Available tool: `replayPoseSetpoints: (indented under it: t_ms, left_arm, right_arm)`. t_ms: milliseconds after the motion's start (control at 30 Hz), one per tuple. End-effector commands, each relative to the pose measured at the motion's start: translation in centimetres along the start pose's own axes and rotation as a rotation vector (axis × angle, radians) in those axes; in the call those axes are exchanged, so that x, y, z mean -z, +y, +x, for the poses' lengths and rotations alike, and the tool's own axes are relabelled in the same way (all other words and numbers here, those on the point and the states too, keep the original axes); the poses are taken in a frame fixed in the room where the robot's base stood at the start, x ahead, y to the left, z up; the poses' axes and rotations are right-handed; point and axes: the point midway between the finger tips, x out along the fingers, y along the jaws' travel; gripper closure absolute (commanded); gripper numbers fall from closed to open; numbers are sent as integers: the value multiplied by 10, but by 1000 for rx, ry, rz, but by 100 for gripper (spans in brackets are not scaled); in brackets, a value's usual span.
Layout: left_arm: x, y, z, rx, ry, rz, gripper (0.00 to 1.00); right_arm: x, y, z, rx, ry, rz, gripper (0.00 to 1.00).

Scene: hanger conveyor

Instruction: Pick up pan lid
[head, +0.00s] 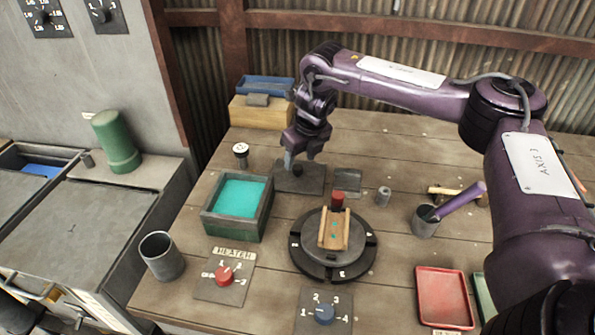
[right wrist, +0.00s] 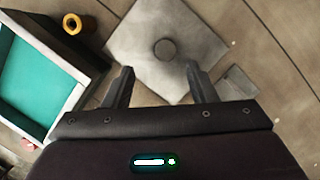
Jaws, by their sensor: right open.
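The pan lid looks like a flat dark grey square plate (head: 314,182) with a small round knob (head: 297,171). It lies on the wooden table, behind the round turntable. In the right wrist view the lid (right wrist: 190,42) is in front of my fingers, with its knob (right wrist: 165,49) near the middle of the plate. My right gripper (head: 288,162) is over the lid, pointing down. In the right wrist view its two fingers (right wrist: 159,72) are apart with nothing between them, and the knob shows just beyond the gap. My left gripper is not in view.
A dark box with a teal inside (head: 211,220) stands left of the lid, with a small spool (head: 240,152) behind it. A smaller grey plate (head: 348,181) lies to its right. The black turntable (head: 303,263) carries a wooden cradle (head: 330,239). A grey cup (head: 425,226) stands further right.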

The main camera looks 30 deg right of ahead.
Motion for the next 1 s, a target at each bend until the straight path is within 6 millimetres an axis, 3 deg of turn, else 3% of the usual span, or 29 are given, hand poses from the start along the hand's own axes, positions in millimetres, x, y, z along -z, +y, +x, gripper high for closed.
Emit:
replayPoseSetpoints:
  t_ms: [333,633,1000]
  left_arm:
    - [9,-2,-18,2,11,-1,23]
    - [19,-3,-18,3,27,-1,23]
    - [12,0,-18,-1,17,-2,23]
  right_arm:
    - [-5,-7,46,1,3,1,48]
    - [-6,-7,52,1,0,2,48]
    - [-6,-7,52,0,-2,2,94]
